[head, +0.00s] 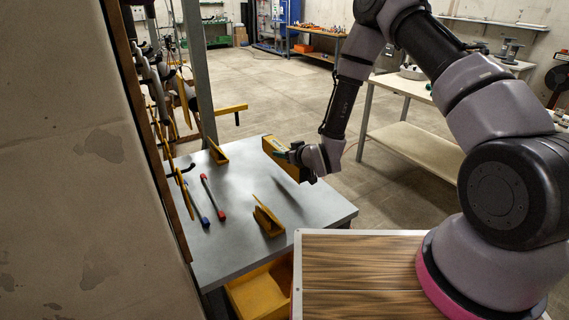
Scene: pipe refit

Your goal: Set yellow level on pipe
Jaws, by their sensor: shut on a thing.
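A long yellow bar, which looks like the yellow level (283,162), is at the far right edge of the grey-topped table, tilted in the picture. My gripper (284,152) reaches in from the right and is shut on it. The fingertips are small and partly hidden against the bar. I cannot tell whether the bar touches the table. No pipe can be made out clearly in the head view.
The grey table (240,255) carries a yellow bracket-like piece (267,220), another at the back (218,153), and two red-and-blue tools (212,196). Hand tools hang on the left wall. A yellow bin (258,293) sits below the front edge. Open floor lies behind.

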